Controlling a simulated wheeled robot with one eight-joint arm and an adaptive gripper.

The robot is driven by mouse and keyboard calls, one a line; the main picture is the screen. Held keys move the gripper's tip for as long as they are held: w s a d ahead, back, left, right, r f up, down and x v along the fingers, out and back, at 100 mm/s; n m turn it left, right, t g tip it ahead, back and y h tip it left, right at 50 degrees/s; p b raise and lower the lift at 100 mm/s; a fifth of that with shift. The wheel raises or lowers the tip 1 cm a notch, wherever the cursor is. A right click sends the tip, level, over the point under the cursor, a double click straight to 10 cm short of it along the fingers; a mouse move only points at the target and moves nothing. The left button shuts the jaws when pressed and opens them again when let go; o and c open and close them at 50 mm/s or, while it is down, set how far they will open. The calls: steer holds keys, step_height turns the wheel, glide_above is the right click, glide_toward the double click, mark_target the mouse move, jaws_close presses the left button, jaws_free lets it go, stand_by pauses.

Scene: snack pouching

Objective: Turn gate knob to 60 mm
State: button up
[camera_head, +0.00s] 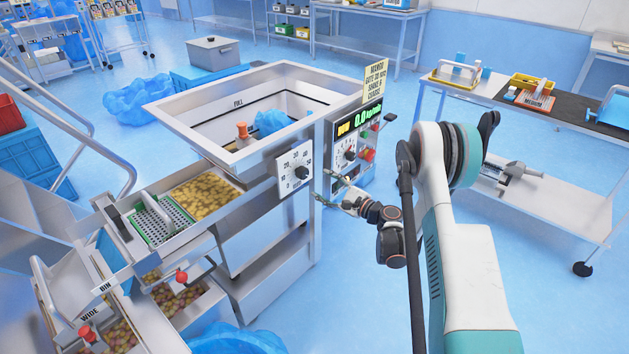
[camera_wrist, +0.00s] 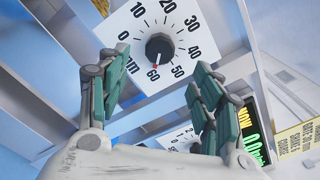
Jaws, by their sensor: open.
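The gate knob (camera_head: 302,172) is a round black knob on a white dial plate on the front of the steel hopper. In the wrist view the knob (camera_wrist: 160,46) shows large, on a dial marked 0 to 60 with mm. Its red pointer line points down at the 60 mark. My gripper (camera_head: 324,186) is just right of the dial in the head view. In the wrist view its green-padded fingers (camera_wrist: 153,82) are spread wide, below and either side of the knob, with a visible gap. Nothing is between them.
A control panel (camera_head: 356,140) with a green 0.0 readout stands right of the dial. The hopper (camera_head: 230,156) has a broad metal rim beside the dial. A tray of yellow snacks (camera_head: 203,196) lies left. Open blue floor separates the machine from the right-hand bench (camera_head: 492,92).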

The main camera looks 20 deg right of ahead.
steer(key=shift+v, duration=1.35)
steer(key=s+a+r+n+g+h, duration=0.1)
steer(key=a+r+n+g, duration=0.15)
steer(key=r, duration=0.35)
steer(key=s+a+r+n+g, duration=0.1)
steer(key=a+r+n, duration=0.2)
steer(key=r, duration=0.3)
steer(key=s+a+r+n+g+h, duration=0.2)
steer(key=s+a+r+n, duration=0.25)
steer(key=s+r, duration=0.4)
steer(key=s+d+r+n+g+h, duration=0.1)
steer(key=s+n+h, duration=0.2)
steer(key=s, duration=1.2)
steer(key=s+d+r+n+g+h, duration=0.1)
steer(key=s+n+h, duration=0.3)
steer(key=s, duration=1.1)
steer(key=d+n, duration=0.1)
steer(key=n, duration=0.2)
steer(key=shift+s, duration=0.2)
